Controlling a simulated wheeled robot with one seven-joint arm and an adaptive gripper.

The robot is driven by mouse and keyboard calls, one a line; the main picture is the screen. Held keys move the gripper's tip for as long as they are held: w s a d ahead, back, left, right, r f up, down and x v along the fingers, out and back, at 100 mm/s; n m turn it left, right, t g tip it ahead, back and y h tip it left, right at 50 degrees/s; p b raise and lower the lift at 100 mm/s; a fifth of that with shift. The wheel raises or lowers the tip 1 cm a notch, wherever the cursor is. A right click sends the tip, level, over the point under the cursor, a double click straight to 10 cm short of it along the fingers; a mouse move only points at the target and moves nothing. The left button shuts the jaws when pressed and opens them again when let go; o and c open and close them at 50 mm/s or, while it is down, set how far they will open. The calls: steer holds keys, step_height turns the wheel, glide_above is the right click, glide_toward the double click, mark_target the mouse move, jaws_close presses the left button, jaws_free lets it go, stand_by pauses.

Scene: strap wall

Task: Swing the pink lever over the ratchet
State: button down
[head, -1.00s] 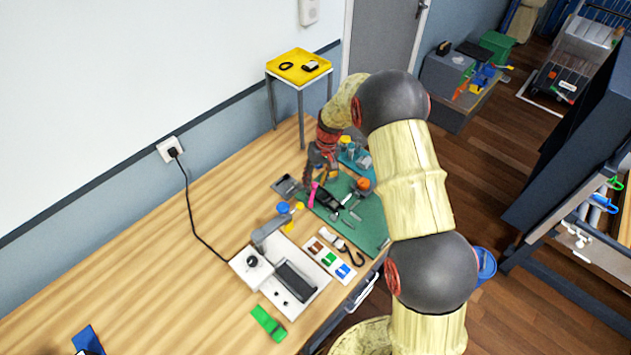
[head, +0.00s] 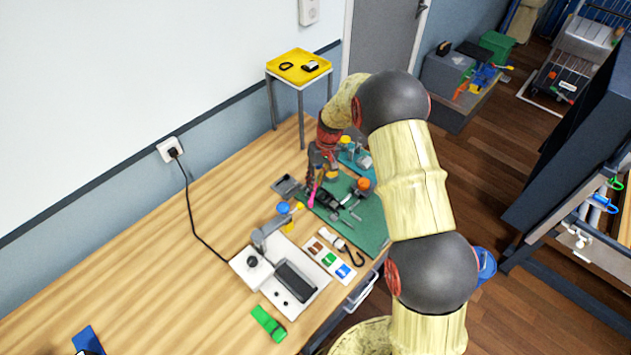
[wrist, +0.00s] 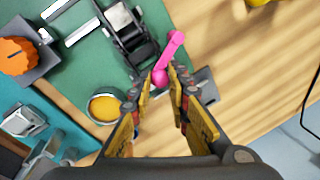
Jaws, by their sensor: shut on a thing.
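The pink lever (wrist: 171,53) is in the wrist view, slanting beside the black ratchet (wrist: 130,32). Its rounded lower end (wrist: 160,77) lies between my fingertips. My gripper (wrist: 163,88) is shut on the pink lever. In the head view the pink lever (head: 313,196) shows just below my gripper (head: 318,178), at the left part of the green mat (head: 372,228). The ratchet (head: 328,200) lies to the lever's right there, small and partly unclear. My fingers and wrist hide part of the lever's joint.
An orange-knobbed block (wrist: 20,58) and a yellow-filled round cup (wrist: 103,107) stand near the ratchet. A grey tray (head: 287,187) lies left of the mat. A white device (head: 290,290) stands nearer. The left of the wooden table is largely clear.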

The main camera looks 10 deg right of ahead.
steer(key=shift+d, duration=0.1)
steer(key=shift+s+d+r+m+t, duration=0.15)
steer(key=shift+s+d+m, duration=0.15)
steer(key=shift+m, duration=0.45)
steer(key=shift+s+d+f+m+t, duration=0.15)
steer(key=shift+d+m, duration=0.1)
steer(key=shift+m, duration=0.5)
steer(key=shift+s+d+m+p, duration=0.25)
steer(key=shift+s+m, duration=0.05)
steer(key=shift+m, duration=0.45)
steer(key=shift+s+d+m+p, duration=0.2)
steer(key=shift+s+m, duration=0.1)
steer(key=shift+m, duration=0.45)
steer(key=c, duration=1.7)
jaws_free()
steer(key=shift+r, duration=0.1)
